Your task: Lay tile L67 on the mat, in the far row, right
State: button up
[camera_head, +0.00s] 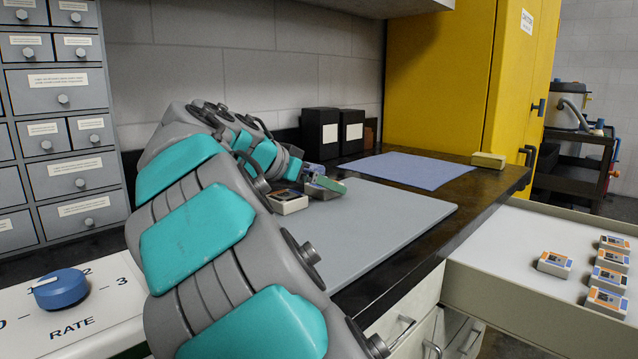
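My gripper (318,182) is small and partly hidden behind my grey and teal arm, low over the left part of a grey mat (400,218). Whether its fingers are open or shut, or hold anything, I cannot tell. A small white-sided tile (288,203) with a dark and orange top lies on the grey mat, just left of and nearer than the gripper. Several similar tiles, one of them an orange-edged tile (554,264), lie in an open drawer at the right. No label is readable, so I cannot tell which is L67. My arm hides the grey mat's left side.
A blue mat (408,169) lies bare farther back on the dark counter (480,204). A yellowish block (488,160) sits at its right. Black boxes (321,133) stand by the wall. The open drawer (500,268) juts out at the right. The grey mat's right part is clear.

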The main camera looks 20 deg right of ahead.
jog(key=shift+r, duration=0.2)
jog(key=v, duration=1.1)
jog(key=shift+s+a+r, duration=0.15)
jog(key=shift+s+a, duration=0.05)
jog(key=shift+a, duration=0.2)
